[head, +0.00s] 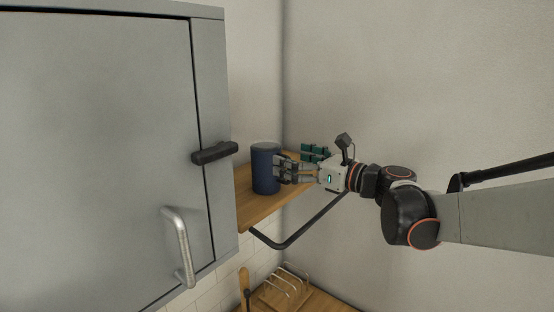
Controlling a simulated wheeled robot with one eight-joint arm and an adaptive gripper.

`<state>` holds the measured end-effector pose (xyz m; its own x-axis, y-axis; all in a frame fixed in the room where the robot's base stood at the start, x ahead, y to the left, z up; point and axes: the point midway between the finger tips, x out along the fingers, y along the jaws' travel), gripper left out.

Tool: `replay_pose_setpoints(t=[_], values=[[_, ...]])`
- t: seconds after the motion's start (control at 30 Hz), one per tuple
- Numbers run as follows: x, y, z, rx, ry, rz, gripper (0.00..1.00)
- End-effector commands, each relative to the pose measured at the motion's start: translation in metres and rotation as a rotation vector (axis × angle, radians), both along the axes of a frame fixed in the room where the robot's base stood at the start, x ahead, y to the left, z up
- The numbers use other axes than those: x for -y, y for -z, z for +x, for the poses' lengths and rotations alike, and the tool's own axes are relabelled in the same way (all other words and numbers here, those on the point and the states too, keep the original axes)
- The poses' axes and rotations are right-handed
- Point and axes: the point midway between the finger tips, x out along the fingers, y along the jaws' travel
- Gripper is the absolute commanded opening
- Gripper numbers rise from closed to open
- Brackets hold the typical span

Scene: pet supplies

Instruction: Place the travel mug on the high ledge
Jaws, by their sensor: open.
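A dark blue travel mug (266,170) stands upright on a wooden ledge (255,209) in the middle of the head view. My gripper (278,169) comes in from the right, low over the ledge. Its fingers are open, with their tips at the mug's right side. I cannot tell whether they touch the mug. The gripper hides part of the ledge behind it.
A grey cabinet (95,150) with a metal handle (178,248) and black latch (214,153) stands close at the left. Teal items (316,153) lie behind my gripper. A black bracket (298,235) holds the ledge. Below are a wire rack (287,281) and a wooden counter (318,300).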

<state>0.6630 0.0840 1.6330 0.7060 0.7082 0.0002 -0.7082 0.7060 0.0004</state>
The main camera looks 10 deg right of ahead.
Motion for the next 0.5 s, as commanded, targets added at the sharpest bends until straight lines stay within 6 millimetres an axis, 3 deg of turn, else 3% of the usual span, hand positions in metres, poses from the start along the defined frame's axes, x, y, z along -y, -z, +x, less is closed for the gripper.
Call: replay_pose_setpoints(t=[0.2,0.5], values=[[0.019,0.0,-0.019,0.0,0.001,0.0,0.86],[0.023,0.0,-0.023,0.0,-0.001,0.0,0.86]])
